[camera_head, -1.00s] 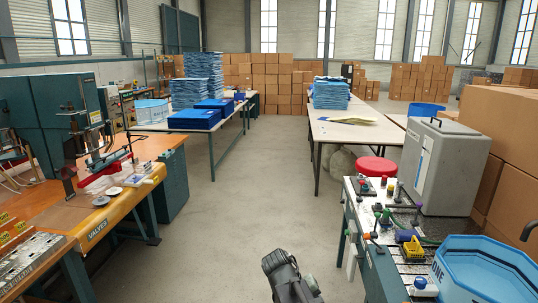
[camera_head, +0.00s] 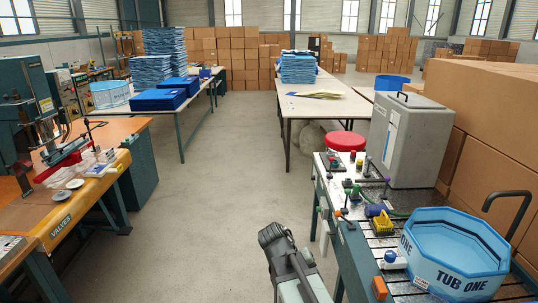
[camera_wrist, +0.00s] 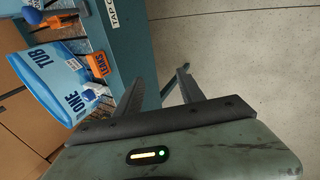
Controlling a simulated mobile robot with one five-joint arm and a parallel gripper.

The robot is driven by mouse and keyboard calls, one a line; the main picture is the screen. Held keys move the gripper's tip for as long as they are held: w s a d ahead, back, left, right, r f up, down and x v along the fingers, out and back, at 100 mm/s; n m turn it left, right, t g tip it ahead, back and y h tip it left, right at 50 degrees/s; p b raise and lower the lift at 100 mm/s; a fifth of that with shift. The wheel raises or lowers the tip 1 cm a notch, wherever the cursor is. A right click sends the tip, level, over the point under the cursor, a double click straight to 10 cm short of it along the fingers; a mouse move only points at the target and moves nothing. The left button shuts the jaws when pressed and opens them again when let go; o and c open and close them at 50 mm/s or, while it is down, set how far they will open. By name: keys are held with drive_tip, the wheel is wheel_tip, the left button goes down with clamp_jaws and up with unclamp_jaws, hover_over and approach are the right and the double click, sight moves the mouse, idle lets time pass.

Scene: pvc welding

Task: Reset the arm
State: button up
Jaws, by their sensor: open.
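My gripper (camera_wrist: 161,82) shows in the wrist view with its two dark fingers apart. Nothing is visible between them. Floor and the edge of a teal bench lie beyond the fingers. In the head view, part of my arm rises from the bottom centre, beside the right bench (camera_head: 350,262). I cannot make out the fingers there.
The blue tub marked TUB ONE (camera_head: 455,268) stands on the right bench; it also shows in the wrist view (camera_wrist: 50,75). A grey case (camera_head: 408,140) stands behind it. An orange workbench (camera_head: 95,195) is at left. The floor between is clear.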

drive_tip(key=s+d+f+m+g+y, duration=0.1)
drive_tip(key=s+d+f+y, duration=0.2)
drive_tip(key=y, duration=0.3)
drive_tip(key=shift+s+d, duration=0.25)
drive_tip(key=shift+d, duration=0.35)
drive_tip(key=shift+f, duration=0.1)
idle(1.0)
